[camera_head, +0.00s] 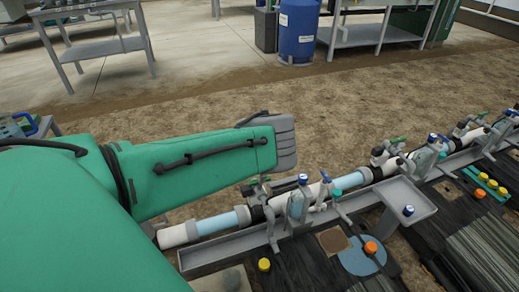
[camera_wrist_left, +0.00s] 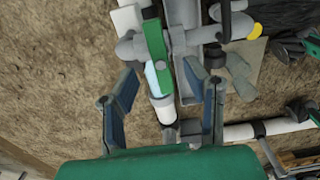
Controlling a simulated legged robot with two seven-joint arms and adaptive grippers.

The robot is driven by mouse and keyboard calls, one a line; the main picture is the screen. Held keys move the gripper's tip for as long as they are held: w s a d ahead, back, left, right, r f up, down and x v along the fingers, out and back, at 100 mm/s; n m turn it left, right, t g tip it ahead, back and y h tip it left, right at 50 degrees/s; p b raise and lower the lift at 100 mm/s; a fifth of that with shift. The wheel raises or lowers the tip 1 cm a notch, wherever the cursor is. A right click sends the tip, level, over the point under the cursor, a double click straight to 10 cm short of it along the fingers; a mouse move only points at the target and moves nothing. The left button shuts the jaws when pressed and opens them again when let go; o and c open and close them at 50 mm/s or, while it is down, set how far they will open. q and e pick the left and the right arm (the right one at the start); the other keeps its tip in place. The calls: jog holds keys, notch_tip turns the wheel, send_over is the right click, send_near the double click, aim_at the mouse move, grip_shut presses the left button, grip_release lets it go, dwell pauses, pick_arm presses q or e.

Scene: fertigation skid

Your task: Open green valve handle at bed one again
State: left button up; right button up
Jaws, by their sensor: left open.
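A green valve handle (camera_wrist_left: 155,42) sits on a grey valve body on the pipe in the left wrist view. It lies roughly along the pipe in that picture, ahead of my left gripper (camera_wrist_left: 160,70). The gripper's two fingers are spread apart and nothing is held between them. In the head view my left gripper (camera_head: 285,143) hangs above and behind the near stretch of pipe (camera_head: 215,224). A small green part (camera_head: 249,188) shows just below it, partly hidden by the arm. My right gripper is in neither view.
The pipe runs on to the right with more valves and green handles (camera_head: 397,140). A grey trough (camera_head: 205,257) lies along its front. A small grey tray (camera_head: 405,200) stands beside it. A blue barrel (camera_head: 298,32) and metal tables are far back. Bare soil behind the pipe is clear.

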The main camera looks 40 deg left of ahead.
pick_arm(q)
jog(key=shift+f, duration=0.15)
jog(key=shift+f+b, duration=1.7)
jog(key=shift+f, duration=0.4)
jog(key=shift+r, duration=0.1)
grip_shut()
jog(key=n, duration=0.4)
jog(key=shift+n, duration=0.4)
jog(key=n, duration=0.4)
jog(key=shift+s+n, duration=0.1)
jog(key=shift+n, duration=0.2)
jog(key=n, duration=0.4)
jog(key=shift+n, duration=0.3)
jog(key=n, duration=0.5)
